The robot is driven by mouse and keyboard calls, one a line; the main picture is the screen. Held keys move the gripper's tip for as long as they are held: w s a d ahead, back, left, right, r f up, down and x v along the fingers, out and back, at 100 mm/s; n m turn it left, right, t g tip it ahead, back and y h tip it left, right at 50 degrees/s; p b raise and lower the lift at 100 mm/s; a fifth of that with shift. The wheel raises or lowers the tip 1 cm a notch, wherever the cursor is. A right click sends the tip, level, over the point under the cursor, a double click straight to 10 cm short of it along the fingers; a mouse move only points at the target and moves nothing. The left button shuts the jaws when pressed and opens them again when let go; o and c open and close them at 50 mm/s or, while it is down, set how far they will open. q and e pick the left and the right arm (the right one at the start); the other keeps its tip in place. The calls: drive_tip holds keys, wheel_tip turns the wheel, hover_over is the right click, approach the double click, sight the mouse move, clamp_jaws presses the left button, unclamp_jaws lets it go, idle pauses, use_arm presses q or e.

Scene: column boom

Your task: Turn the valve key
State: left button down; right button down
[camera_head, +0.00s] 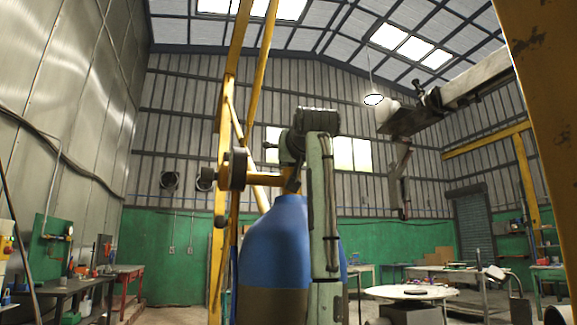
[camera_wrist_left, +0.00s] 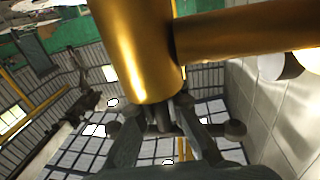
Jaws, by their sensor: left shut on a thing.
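A blue gas cylinder (camera_head: 275,245) stands upright in front of me, with a brass valve (camera_head: 265,180) at its neck. The valve's brass body (camera_wrist_left: 135,45) fills the upper middle of the left wrist view, with a side pipe to the right. My left gripper (camera_head: 292,172) is at the valve, its grey-green arm rising in front of the cylinder. In the left wrist view my left gripper (camera_wrist_left: 163,112) is shut on the dark valve key (camera_wrist_left: 160,117) at the end of the brass body. The fingers partly hide the key. My right gripper is not in view.
A dark round fitting (camera_head: 238,168) is at the valve's left, beside a yellow post (camera_head: 217,240). A boom (camera_head: 470,85) reaches in from the upper right. A round white table (camera_head: 410,292) stands behind at right, and a workbench (camera_head: 75,285) at left.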

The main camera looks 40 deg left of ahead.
use_arm(q)
drive_tip(key=shift+w+m+t+h, duration=0.1)
drive_tip(key=shift+m+t+h, duration=0.3)
drive_tip(key=shift+t, duration=0.1)
drive_tip(key=c, duration=1.7)
unclamp_jaws()
drive_tip(key=v, duration=1.2)
drive_tip(key=shift+d, duration=0.1)
